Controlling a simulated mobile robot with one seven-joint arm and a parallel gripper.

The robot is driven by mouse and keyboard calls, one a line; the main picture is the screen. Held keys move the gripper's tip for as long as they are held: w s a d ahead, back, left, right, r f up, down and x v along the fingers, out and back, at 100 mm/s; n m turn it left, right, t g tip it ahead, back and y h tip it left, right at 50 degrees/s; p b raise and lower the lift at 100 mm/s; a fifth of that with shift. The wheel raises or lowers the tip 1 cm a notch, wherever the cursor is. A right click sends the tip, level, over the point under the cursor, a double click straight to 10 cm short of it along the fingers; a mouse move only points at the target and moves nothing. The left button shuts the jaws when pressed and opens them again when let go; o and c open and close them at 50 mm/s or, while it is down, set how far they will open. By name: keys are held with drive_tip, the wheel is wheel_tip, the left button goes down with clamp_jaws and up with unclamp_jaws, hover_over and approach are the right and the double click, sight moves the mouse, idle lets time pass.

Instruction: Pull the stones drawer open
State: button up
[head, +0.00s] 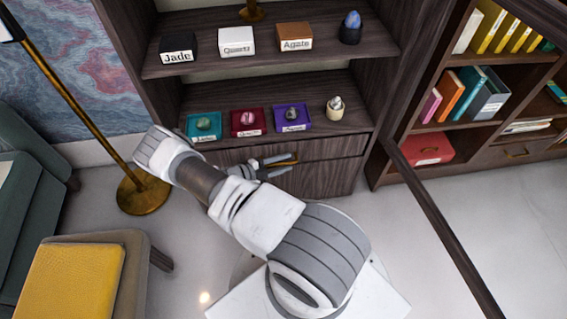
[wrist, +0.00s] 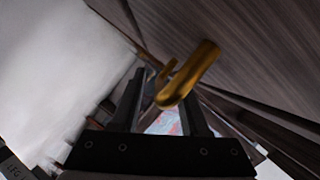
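A dark wood drawer front (head: 335,147) lies under the lower shelf of the cabinet and looks shut. No label reading stones shows on it. A brass handle (head: 284,163) shows beside my gripper (head: 275,167), and my arm hides part of the front left of it. In the wrist view the curved brass handle (wrist: 192,73) stands out from the wood face (wrist: 255,55). My gripper (wrist: 163,98) has its two dark fingers apart, with the handle's near end over the gap and close to the right finger. I cannot tell whether they touch.
Three small trays with stones, teal (head: 203,125), red (head: 248,122) and purple (head: 291,118), sit on the shelf above. A brass lamp base (head: 143,192) and a yellow-topped stool (head: 70,283) stand left. A bookcase (head: 480,140) stands right.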

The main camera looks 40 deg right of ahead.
clamp_jaws()
idle(1.3)
